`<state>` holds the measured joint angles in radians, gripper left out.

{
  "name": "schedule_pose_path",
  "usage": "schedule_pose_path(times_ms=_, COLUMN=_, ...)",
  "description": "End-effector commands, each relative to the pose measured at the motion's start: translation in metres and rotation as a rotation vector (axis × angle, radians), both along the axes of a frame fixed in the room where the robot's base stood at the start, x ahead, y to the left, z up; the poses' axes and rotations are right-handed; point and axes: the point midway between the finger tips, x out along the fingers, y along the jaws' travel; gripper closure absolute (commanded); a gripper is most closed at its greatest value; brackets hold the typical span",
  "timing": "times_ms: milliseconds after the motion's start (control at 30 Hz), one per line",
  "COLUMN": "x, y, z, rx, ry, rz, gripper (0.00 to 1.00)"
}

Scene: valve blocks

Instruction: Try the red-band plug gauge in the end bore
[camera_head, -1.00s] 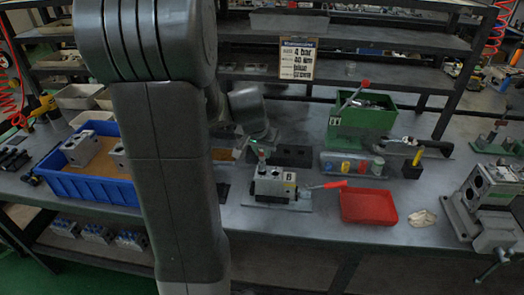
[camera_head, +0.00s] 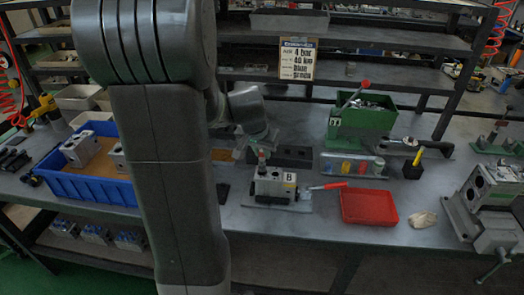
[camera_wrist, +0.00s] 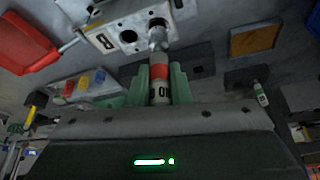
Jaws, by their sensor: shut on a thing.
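The red-band plug gauge (camera_wrist: 160,72) is in my gripper (camera_wrist: 162,84), between its two green fingers, in the wrist view. It has a red band, a pale collar with dark lettering and a metal tip. The tip is at the end bore of the valve block (camera_wrist: 110,40) marked B; I cannot tell how deep it sits. A second, dark bore beside it is empty.
A red tray (camera_head: 368,207) and a red-handled tool (camera_head: 328,186) lie right of the block. Behind are a rack of coloured plugs (camera_head: 355,166) and a green bin (camera_head: 360,120). A blue crate (camera_head: 90,188) with blocks stands left. A vise (camera_head: 480,205) is far right.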

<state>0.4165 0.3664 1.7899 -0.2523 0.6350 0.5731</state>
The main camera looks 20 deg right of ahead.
Motion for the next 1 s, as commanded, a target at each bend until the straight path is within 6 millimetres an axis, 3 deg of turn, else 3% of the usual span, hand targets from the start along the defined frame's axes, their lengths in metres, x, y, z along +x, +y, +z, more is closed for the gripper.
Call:
schedule_pose_path(times_ms=533, x=0.000, y=0.000, z=-0.012, rx=0.000, ry=0.000, rz=0.000, gripper=1.00)
schedule_pose_path(times_ms=1000, x=0.000, y=0.000, z=-0.011, rx=0.000, ry=0.000, rz=0.000, gripper=1.00)
